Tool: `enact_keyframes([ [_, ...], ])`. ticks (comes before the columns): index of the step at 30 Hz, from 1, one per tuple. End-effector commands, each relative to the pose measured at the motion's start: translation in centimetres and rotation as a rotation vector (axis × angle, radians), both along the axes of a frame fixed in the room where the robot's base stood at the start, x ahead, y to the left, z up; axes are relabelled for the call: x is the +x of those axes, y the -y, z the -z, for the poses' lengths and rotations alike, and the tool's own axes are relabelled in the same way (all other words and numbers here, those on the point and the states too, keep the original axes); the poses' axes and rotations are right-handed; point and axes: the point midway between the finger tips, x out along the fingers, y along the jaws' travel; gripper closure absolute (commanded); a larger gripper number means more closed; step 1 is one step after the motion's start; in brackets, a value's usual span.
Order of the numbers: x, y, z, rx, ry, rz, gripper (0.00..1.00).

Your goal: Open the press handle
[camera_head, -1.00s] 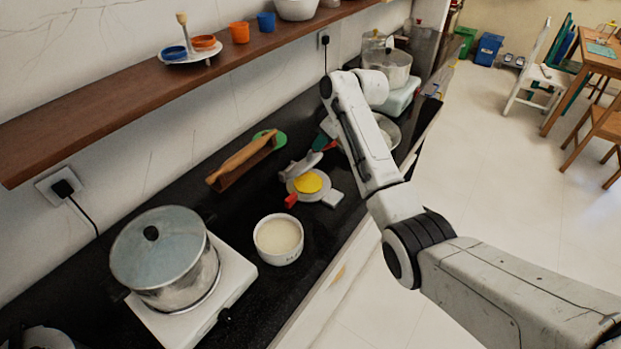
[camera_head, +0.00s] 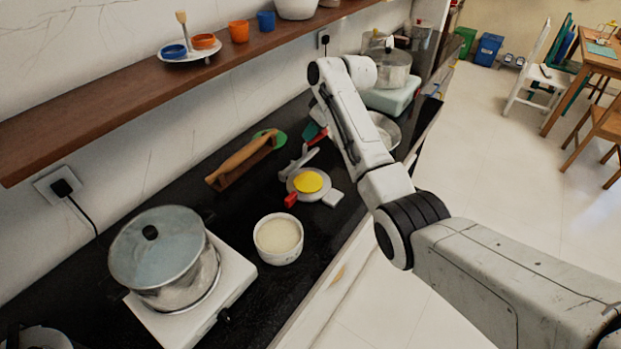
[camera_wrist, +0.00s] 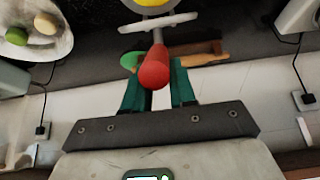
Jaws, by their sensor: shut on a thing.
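The press (camera_head: 295,179) stands on the black counter in the head view, with a yellow dough disc (camera_head: 308,181) on its round plate. Its grey lid (camera_head: 298,160) is raised, tilted up off the plate toward the wall side. In the wrist view the lid (camera_wrist: 160,22) shows nearly edge-on, with the yellow disc beyond it. The red-ended press handle (camera_wrist: 153,70) runs between the green fingers of my gripper (camera_wrist: 157,85), which is shut on it. In the head view my arm partly hides the gripper.
A wooden rolling pin on its stand (camera_head: 242,160) lies left of the press. A white bowl (camera_head: 278,239) stands in front, and a lidded pot (camera_head: 165,258) on a white stove is at lower left. A brown shelf (camera_head: 150,85) runs above the counter.

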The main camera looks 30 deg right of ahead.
Motion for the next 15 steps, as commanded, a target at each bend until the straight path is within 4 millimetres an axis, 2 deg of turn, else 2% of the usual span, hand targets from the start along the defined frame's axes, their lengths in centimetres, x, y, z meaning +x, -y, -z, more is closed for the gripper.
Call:
enact_keyframes([
  [6, 0.3, -0.1, -0.1, 0.000, 0.002, -0.002, 0.85],
  [15, 1.9, -0.8, -0.7, 0.000, 0.002, -0.002, 0.86],
])
